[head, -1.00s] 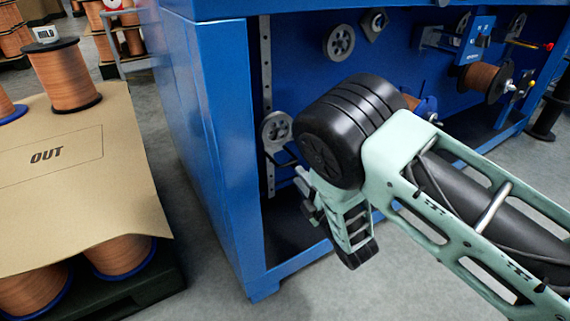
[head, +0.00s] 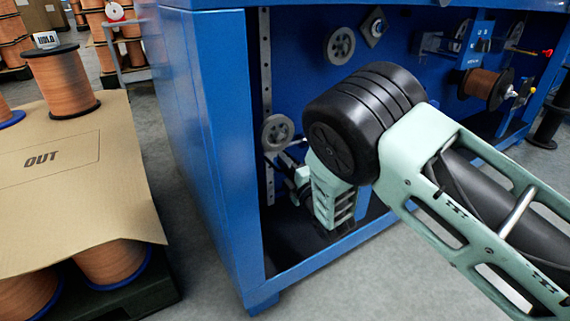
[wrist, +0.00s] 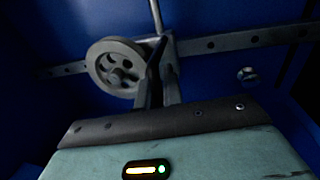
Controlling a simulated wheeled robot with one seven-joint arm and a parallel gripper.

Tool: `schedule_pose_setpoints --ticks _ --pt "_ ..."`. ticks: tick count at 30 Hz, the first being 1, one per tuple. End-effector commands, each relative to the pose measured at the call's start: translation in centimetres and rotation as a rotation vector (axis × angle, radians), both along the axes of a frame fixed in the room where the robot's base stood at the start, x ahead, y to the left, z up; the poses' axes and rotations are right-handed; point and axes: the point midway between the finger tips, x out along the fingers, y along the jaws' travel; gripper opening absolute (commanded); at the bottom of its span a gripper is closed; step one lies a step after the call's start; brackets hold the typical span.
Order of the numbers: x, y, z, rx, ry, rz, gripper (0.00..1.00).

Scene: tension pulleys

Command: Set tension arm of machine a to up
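A grey grooved pulley (head: 277,132) sits low at the left inside the blue machine (head: 213,150), beside a vertical perforated rail (head: 267,70). I take it as the tension arm's wheel; which machine is a cannot be told. In the wrist view the pulley (wrist: 117,67) is left of centre, with a thin rod (wrist: 156,15) running up beside it. My gripper (head: 299,176) is inside the machine, just below and right of the pulley. In the wrist view its dark fingers (wrist: 160,70) meet the rod and bracket area, close together. Whether they grip anything is unclear.
A fixed pulley (head: 340,45) and a copper spool (head: 486,86) are farther right in the machine. The frame's side post and bottom sill border the opening. A cardboard-topped pallet (head: 120,200) with spools stands at left; bare floor lies between.

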Motion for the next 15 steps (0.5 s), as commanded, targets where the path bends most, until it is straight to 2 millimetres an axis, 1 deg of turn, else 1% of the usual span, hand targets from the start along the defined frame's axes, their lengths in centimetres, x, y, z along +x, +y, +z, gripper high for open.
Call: schedule_pose_setpoints --ticks 5,8,11,14,15 --pt "0.0 0.0 0.0 0.000 0.000 0.000 0.00" --pt "0.0 0.0 0.6 0.000 0.000 0.000 0.00" --pt "0.0 0.0 2.0 0.001 -0.002 0.000 0.00" --pt "0.0 0.0 4.2 0.003 -0.003 0.000 0.00" --pt "0.0 0.0 5.2 0.004 -0.004 0.000 0.00"
